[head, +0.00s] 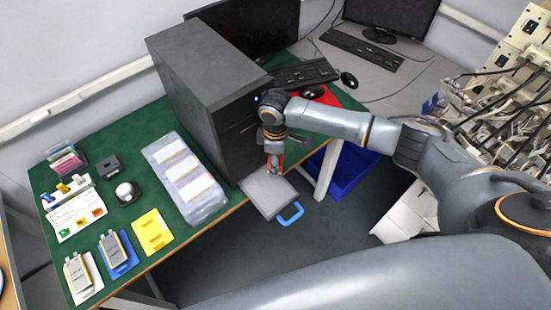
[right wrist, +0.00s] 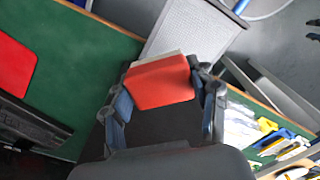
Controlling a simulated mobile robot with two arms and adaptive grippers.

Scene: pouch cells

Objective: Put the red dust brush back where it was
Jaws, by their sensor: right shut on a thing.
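The red dust brush (right wrist: 160,83) is held between the fingers of my right gripper (right wrist: 165,95), with a pale edge showing along its far side. In the head view my right gripper (head: 273,150) points down beside the black computer tower, and a small red part of the brush shows at its fingertips. The brush is close to the near edge of the green table and the grey flat pan with a blue handle (head: 268,195). I cannot tell whether it touches either. My left gripper is not in view.
The green table (head: 130,215) carries a black tower (head: 205,85), a clear tray of white cells (head: 185,178), and yellow and blue plates at the left. A red mat (head: 328,96) lies behind my right arm. A blue bin (head: 345,172) is below the table.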

